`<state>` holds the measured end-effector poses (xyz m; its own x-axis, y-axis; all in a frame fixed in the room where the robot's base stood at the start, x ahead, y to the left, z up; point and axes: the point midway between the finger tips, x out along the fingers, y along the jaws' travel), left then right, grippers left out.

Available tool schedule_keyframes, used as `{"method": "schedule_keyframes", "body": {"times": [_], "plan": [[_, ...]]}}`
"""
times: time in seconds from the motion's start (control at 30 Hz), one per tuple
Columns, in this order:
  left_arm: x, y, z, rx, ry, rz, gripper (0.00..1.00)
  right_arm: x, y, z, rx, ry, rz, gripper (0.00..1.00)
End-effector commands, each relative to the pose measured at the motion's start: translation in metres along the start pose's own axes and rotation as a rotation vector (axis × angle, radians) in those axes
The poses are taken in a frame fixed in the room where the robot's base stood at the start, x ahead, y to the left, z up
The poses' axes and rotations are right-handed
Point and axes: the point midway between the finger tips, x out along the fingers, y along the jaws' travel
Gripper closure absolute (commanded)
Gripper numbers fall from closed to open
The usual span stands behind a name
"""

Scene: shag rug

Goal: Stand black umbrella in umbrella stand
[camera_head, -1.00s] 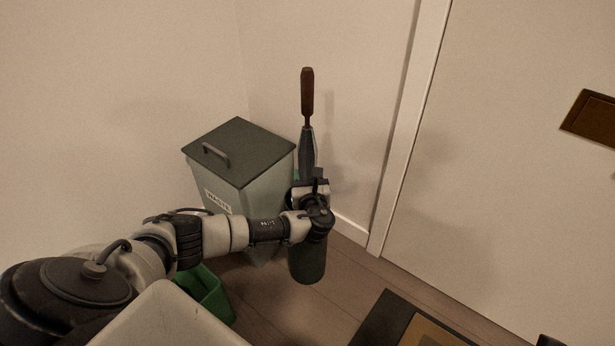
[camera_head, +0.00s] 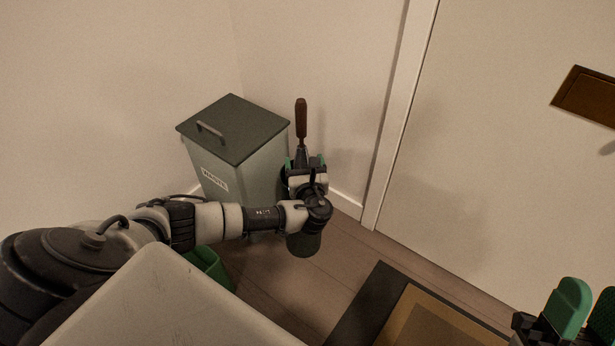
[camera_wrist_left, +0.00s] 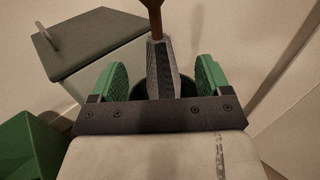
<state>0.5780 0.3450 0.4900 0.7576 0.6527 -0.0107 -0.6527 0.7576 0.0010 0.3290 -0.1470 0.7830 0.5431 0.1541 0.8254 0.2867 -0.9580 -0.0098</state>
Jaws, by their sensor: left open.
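The black umbrella (camera_head: 301,155) stands upright with its brown wooden handle (camera_head: 301,119) up. Its lower part is down inside the dark round umbrella stand (camera_head: 304,245), which stands on the floor in the corner. My left gripper (camera_head: 305,163) is open around the upper part of the umbrella. In the left wrist view the umbrella (camera_wrist_left: 162,72) rises between the spread green fingers (camera_wrist_left: 163,80), apart from both, with the stand's dark rim (camera_wrist_left: 188,88) behind. The gripper and wrist hide much of the stand in the head view. My right gripper (camera_head: 582,308) shows at the lower right, its green fingers apart.
A grey lidded waste bin (camera_head: 238,158) stands just left of the stand, against the wall. A green container (camera_head: 209,267) is on the floor in front of it. A door (camera_head: 500,170) is at the right, with a brown-and-black mat (camera_head: 405,318) before it.

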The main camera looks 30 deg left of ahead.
Motion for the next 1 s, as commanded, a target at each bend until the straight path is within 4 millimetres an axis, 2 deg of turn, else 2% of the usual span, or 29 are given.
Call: {"method": "schedule_keyframes", "body": {"times": [0.3,0.5,1.0], "plan": [[-0.041,0.001,0.002,0.000,0.003,0.001,0.22,-0.002,0.007,0.042,-0.019,-0.359,0.013,0.64],[-0.059,0.000,0.001,0.000,0.002,0.000,0.22,-0.011,0.010,0.059,-0.025,-0.511,0.019,0.64],[-0.066,0.000,0.000,0.000,-0.001,0.001,0.22,-0.016,0.011,0.066,-0.027,-0.570,0.022,0.64]]}}
